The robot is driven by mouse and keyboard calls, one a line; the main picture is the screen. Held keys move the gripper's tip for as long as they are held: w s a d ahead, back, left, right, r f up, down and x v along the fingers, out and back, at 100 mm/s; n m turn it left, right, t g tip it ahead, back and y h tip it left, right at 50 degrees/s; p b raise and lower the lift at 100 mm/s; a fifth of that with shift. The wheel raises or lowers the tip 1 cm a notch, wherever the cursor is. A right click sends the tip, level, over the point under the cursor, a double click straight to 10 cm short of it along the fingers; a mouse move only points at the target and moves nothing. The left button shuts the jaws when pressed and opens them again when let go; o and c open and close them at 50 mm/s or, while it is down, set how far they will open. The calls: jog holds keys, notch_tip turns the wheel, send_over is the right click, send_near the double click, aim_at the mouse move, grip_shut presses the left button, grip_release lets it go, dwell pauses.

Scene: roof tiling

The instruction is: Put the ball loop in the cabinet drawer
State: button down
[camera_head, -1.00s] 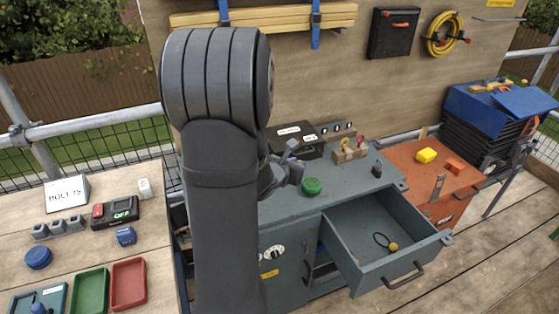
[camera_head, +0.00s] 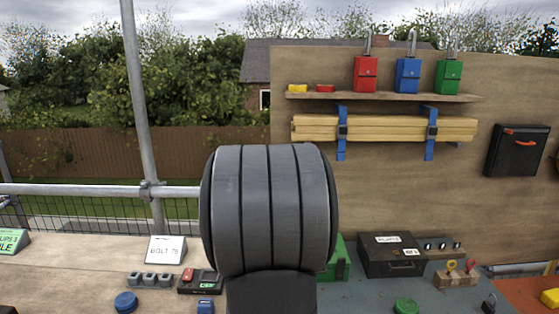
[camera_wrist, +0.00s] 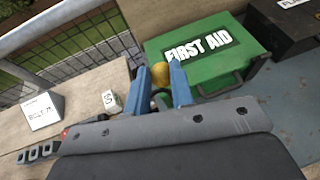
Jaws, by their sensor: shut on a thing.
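In the wrist view my gripper (camera_wrist: 160,90), with its two blue fingers, is shut on a ball loop. Its yellow ball (camera_wrist: 161,74) shows between the fingertips, and a bit of dark loop shows below it. The gripper is in front of a green first aid box (camera_wrist: 205,48). In the head view my own arm hides the gripper. The cabinet's grey top (camera_head: 370,298) shows at the bottom edge of the head view. The cabinet drawer is outside both current views.
The first aid box and a black case (camera_head: 391,254) stand on the cabinet top. A bench with a "BOLT 75" sign (camera_head: 166,249) and a blue round lid (camera_head: 126,302) is to the left. A wooden board with a shelf (camera_head: 380,97) rises behind.

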jog(key=s+a+r+n+y, duration=0.2)
jog(key=a+n+y, duration=0.1)
jog(key=a, duration=0.7)
jog(key=s+a+r+n+y, duration=0.2)
jog(key=s+a+y, duration=0.1)
jog(key=a, duration=0.8)
jog(key=s+a+r+n+g+y, duration=0.1)
jog(key=s+a+n+y, duration=0.1)
jog(key=s+a, duration=0.3)
jog(key=s+a+r+n+g+y, duration=0.2)
jog(key=s+a, duration=0.3)
jog(key=a, duration=0.5)
jog(key=shift+s+a+r+n+y, duration=0.15)
jog(key=shift+s+a+n+y, duration=0.25)
jog(key=shift+n+y, duration=0.3)
jog(key=shift+d, duration=0.15)
